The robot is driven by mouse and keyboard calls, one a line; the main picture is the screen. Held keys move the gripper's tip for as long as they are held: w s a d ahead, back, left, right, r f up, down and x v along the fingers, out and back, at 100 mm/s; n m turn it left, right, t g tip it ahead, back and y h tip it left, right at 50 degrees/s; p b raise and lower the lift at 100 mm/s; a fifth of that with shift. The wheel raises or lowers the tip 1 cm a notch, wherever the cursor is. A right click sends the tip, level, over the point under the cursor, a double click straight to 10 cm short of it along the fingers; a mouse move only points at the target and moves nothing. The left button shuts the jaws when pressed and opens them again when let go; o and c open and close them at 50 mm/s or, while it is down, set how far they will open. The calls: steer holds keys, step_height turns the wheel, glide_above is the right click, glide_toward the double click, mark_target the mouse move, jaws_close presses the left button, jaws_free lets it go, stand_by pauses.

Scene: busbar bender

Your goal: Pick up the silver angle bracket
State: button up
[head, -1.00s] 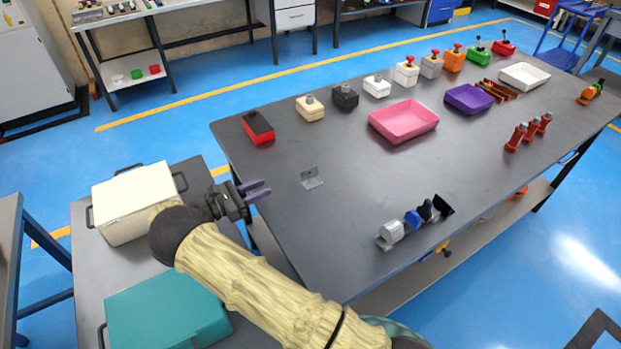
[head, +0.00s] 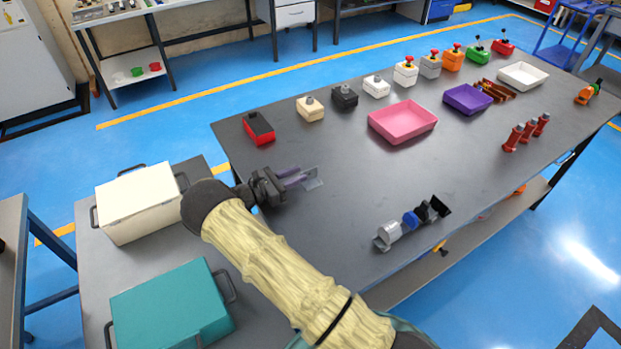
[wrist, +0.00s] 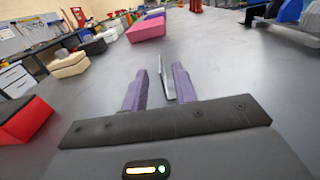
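The silver angle bracket (head: 313,182) stands on the near left part of the dark table. My gripper (head: 296,179) is low over the table, with its purple fingers reaching the bracket from the left in the head view. In the wrist view the bracket (wrist: 165,80) shows as a thin upright plate between the two fingers of my gripper (wrist: 161,80), closer to the right finger. A gap shows on its left side; whether the right finger touches it I cannot tell. The fingers are apart and partly hide the bracket.
A red box with a black top (head: 259,128) and a cream box (head: 310,109) stand beyond the bracket. A pink tray (head: 403,122) lies farther right. A grey and blue clamp-like part (head: 410,222) lies at the front edge. The table between them is clear.

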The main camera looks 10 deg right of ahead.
mark_target(312, 179)
steer(key=shift+d, duration=0.1)
steer(key=p+x, duration=0.1)
steer(key=x, duration=0.4)
steer(key=shift+w+d, duration=0.15)
steer(key=shift+d, duration=0.1)
jaws_close()
